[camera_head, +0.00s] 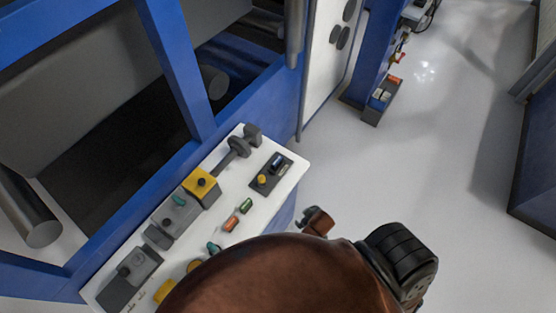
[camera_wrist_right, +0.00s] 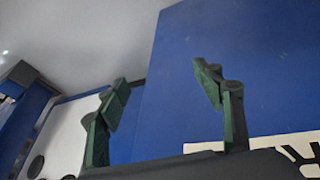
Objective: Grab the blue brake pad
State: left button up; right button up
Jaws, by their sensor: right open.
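I cannot make out a blue brake pad for certain in either view. A small dark holder (camera_head: 260,188) near the right edge of the white control panel has a small blue part (camera_head: 277,161) and a yellow knob; whether the blue part is the pad I cannot tell. In the right wrist view my right gripper (camera_wrist_right: 164,88) is open, its two green-padded fingers wide apart with nothing between them. A large blue surface fills the background behind the fingers. My left gripper is in neither view.
The white control panel (camera_head: 292,172) carries a yellow-topped block (camera_head: 202,187), a grey lever (camera_head: 238,146) and several small buttons. A blue machine frame (camera_head: 178,70) stands behind it. My brown arm covers the panel's lower part. Pale floor (camera_head: 440,150) is free to the right.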

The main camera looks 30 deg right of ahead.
jog(key=w+r+t+h+p, duration=0.1)
jog(key=w+r+t+p, duration=0.15)
jog(key=r, duration=1.25)
jog(key=w+r+t+p, duration=0.1)
jog(key=w+r, duration=0.3)
jog(key=r, duration=1.1)
jog(key=w+a+r+n+t+y, duration=0.1)
jog(key=w+a+r+n+t, duration=0.2)
jog(key=w+r, duration=0.45)
jog(key=w+a+r+n+t, duration=0.2)
jog(key=w+r+t, duration=0.2)
jog(key=w+r, duration=0.3)
jog(key=w+a+r+n+t+y, duration=0.3)
jog(key=a+r+n+y, duration=0.7)
jog(key=a+r, duration=0.4)
jog(key=s+a+n+g+y, duration=0.3)
jog(key=a+n+g+y, duration=0.35)
jog(key=a+n, duration=0.5)
jog(key=n+g+h, duration=1.2)
jog(key=h, duration=0.3)
send_over(276, 159)
jog(key=f, duration=2.4)
jog(key=shift+s+a, duration=0.1)
jog(key=shift+a, duration=0.25)
jog(key=shift+d+f, duration=0.15)
jog(key=shift+f, duration=1.4)
jog(key=shift+d+f, duration=0.15)
jog(key=shift+f, duration=1.35)
